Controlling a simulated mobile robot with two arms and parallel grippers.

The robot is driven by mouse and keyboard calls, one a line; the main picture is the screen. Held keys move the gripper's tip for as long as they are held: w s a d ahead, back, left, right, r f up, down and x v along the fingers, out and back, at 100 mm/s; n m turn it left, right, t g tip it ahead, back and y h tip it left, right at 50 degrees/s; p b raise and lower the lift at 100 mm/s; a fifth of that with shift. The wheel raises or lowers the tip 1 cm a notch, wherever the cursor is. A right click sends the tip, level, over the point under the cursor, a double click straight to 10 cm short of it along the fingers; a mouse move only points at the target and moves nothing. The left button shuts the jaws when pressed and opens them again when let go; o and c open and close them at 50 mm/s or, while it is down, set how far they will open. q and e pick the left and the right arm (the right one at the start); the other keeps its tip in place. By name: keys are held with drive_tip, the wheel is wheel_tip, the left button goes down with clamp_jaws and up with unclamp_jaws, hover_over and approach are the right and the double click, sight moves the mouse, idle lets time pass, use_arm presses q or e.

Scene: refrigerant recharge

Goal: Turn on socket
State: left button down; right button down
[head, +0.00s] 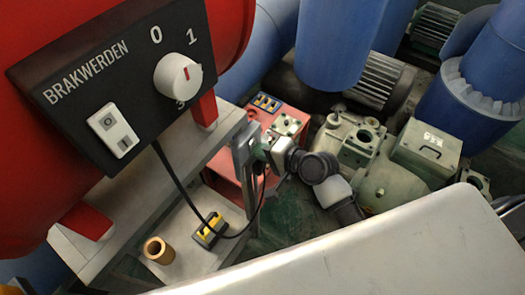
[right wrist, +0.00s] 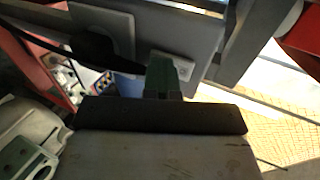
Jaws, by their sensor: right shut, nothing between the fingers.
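A black panel (head: 115,75) marked BRAKWERDEN is mounted on the red tank. It carries a white switch plate (head: 113,130) with a round mark and a slot, and a round white knob (head: 178,75) between the marks 0, 1 and 3. My right gripper (head: 260,152) is beside an upright grey bracket (head: 242,155), to the right of and below the panel. In the right wrist view its green fingers (right wrist: 160,75) are together and empty, close to a grey plate (right wrist: 205,35) with a small pale rectangular fitting (right wrist: 175,68). I cannot tell whether they touch it. My left gripper is not in view.
A black cable (head: 172,180) hangs from the panel toward a yellow-and-black connector (head: 209,230) on the pale lower shelf (head: 190,265). A copper-coloured ring (head: 158,251) stands there. A red unit (head: 232,165) is behind my gripper; green machinery (head: 385,165) and blue tanks (head: 335,40) crowd the right.

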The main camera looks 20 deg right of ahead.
use_arm(q)
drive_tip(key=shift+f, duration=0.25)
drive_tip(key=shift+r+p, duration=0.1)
drive_tip(key=shift+p, duration=0.2)
use_arm(e)
drive_tip(key=shift+r, duration=0.1)
